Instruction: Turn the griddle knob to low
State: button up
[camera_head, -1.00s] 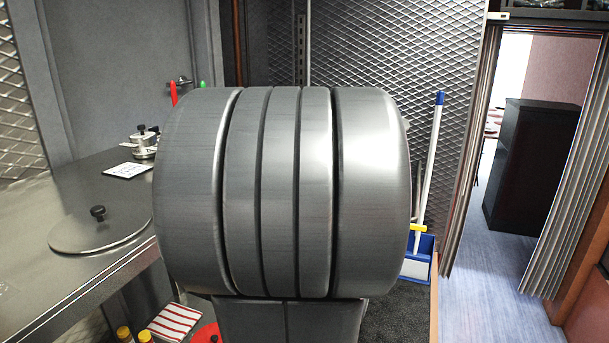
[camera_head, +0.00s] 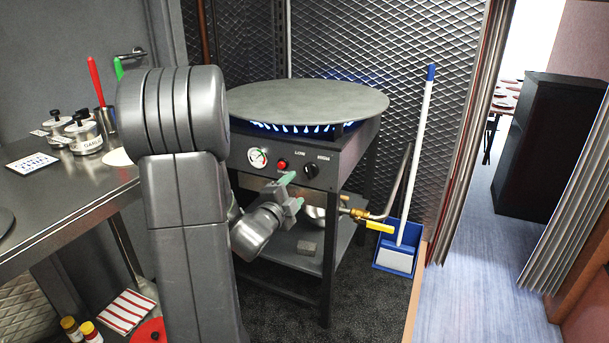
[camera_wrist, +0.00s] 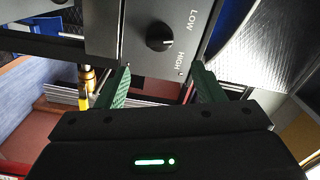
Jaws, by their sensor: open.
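The griddle (camera_head: 310,98) is a round grey plate on a metal stand, with blue flames burning under it. Its front panel has a black knob (camera_head: 312,170) at the right, beside white lettering. In the wrist view the knob (camera_wrist: 159,37) shows near the top centre, with LOW and HIGH printed beside it. My gripper (camera_head: 291,190) is in front of the panel, lower and left of the knob. In the wrist view my gripper's green fingers (camera_wrist: 162,82) are apart with nothing between them, and the knob lies beyond their tips.
A gauge (camera_head: 258,158) and red button (camera_head: 282,165) sit left of the knob. A brass gas valve with yellow handle (camera_head: 380,228) juts out at lower right. A blue dustpan (camera_head: 397,252) stands beyond it. A steel counter (camera_head: 75,205) with jars is at the left.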

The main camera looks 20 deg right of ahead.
aim_at(309, 173)
jog(key=b+x, duration=0.1)
jog(key=x, duration=0.9)
jog(key=shift+a, duration=0.1)
jog(key=shift+c, duration=0.2)
jog(key=c, duration=0.9)
jog(key=shift+r+n+p, duration=0.1)
jog(key=shift+n+p, duration=0.2)
jog(key=shift+n, duration=1.7)
jog(key=o, duration=0.9)
jog(key=shift+o, duration=0.2)
